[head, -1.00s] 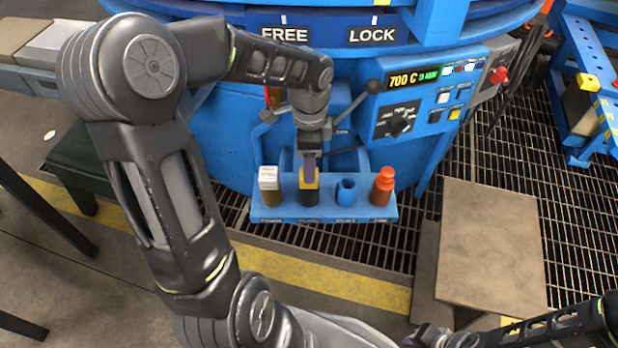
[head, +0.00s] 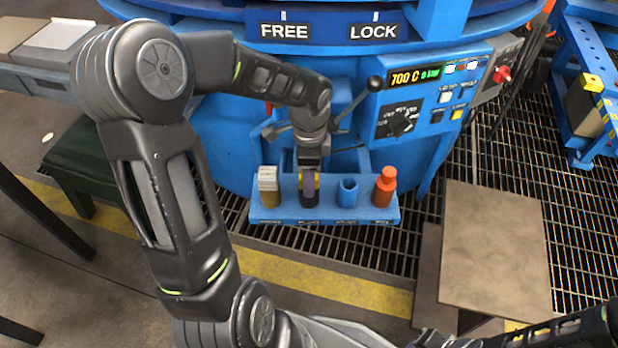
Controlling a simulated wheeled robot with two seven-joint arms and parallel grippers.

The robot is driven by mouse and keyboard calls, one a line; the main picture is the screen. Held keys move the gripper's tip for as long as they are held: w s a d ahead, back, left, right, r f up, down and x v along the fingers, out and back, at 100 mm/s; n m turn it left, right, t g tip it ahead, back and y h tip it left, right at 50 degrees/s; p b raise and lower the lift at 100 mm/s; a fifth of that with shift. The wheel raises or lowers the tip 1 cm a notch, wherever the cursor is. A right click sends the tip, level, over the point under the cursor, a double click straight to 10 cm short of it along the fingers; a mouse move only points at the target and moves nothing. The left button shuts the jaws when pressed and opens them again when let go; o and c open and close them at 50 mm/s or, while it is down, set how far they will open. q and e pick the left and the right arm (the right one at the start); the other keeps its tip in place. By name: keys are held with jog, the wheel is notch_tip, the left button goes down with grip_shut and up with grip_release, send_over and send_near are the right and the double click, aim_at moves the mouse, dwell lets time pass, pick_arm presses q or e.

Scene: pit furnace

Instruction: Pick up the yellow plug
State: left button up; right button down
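The yellow plug (head: 317,180) sits in the second place from the left on a blue rack (head: 325,216). Only a little of its yellow shows, with a dark lower part beneath. My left gripper (head: 309,188) comes down from above, and its finger covers most of the plug. The gap between its fingers is hidden from this angle, so I cannot tell whether it grips the plug. My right arm enters at the bottom right corner. A dark end part of it (head: 430,339) is cut off by the frame edge, and its fingers cannot be made out.
A white-topped gold piece (head: 269,184) stands left of the plug. A blue hollow cylinder (head: 347,191) and a red-orange bottle-shaped plug (head: 384,186) stand to its right. The blue furnace with a control panel (head: 398,120) rises behind. A brown plate (head: 495,245) lies at right.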

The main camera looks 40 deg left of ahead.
pick_arm(q)
jog(key=shift+c, duration=0.2)
grip_shut()
dwell(0.3)
jog(key=shift+r, duration=0.1)
notch_tip(320, 180, up, 10)
jog(key=p, duration=0.3)
dwell(0.6)
